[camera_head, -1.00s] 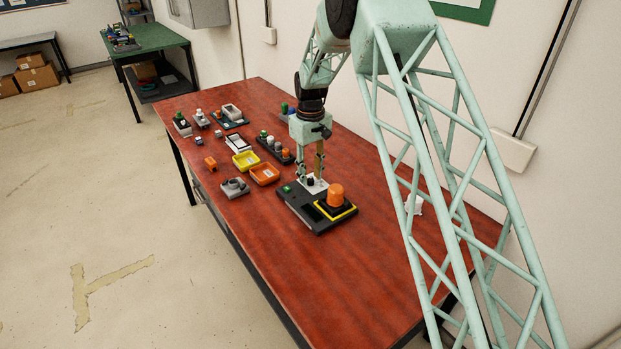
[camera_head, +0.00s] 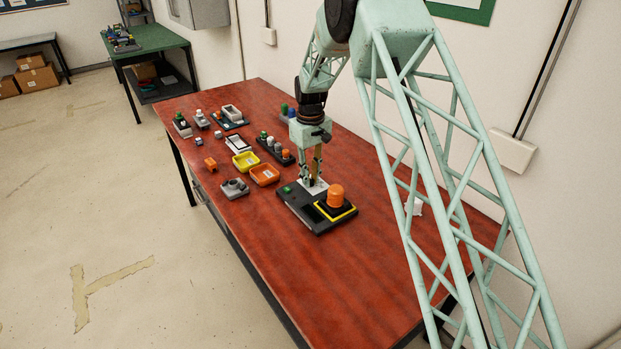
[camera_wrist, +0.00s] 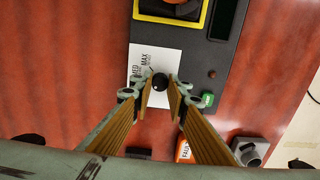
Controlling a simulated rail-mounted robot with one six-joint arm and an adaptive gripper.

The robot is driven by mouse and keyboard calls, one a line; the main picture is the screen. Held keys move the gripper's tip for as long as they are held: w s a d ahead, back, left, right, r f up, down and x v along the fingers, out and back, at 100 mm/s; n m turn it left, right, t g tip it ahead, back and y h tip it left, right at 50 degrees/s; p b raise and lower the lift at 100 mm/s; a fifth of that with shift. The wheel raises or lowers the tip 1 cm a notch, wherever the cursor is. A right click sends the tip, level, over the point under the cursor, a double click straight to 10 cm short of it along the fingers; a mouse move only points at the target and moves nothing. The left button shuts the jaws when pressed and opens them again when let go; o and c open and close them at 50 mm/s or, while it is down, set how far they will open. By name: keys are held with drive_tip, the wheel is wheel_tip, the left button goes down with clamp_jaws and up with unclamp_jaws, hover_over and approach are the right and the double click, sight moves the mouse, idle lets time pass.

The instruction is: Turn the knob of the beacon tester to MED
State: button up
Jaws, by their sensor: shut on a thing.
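The beacon tester (camera_head: 308,222) is a dark box on the red table, with an orange dome beacon (camera_head: 336,195) in a yellow square frame and a green button (camera_wrist: 207,99). Its white label plate (camera_wrist: 146,66) shows the words MED and MAX in the wrist view. My gripper (camera_head: 313,184) points down over the plate and is shut on the knob. In the head view my fingers hide the knob. I cannot tell which way the knob points.
A yellow tray (camera_head: 256,162) and an orange tray (camera_head: 254,177) lie beyond the tester. A grey part (camera_head: 235,188) and several small devices stand farther back. The near end of the red table (camera_head: 360,280) is clear.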

sight(311, 180)
drive_tip(key=shift+m, duration=0.5)
drive_tip(key=m+p, duration=0.1)
drive_tip(key=m, duration=0.9)
drive_tip(key=shift+m+p, duration=0.3)
drive_tip(key=shift+p, duration=0.05)
idle(0.5)
drive_tip(key=o, duration=0.9)
drive_tip(key=shift+r, duration=0.15)
wheel_tip(311, 180, up, 12)
drive_tip(key=shift+f, duration=0.1)
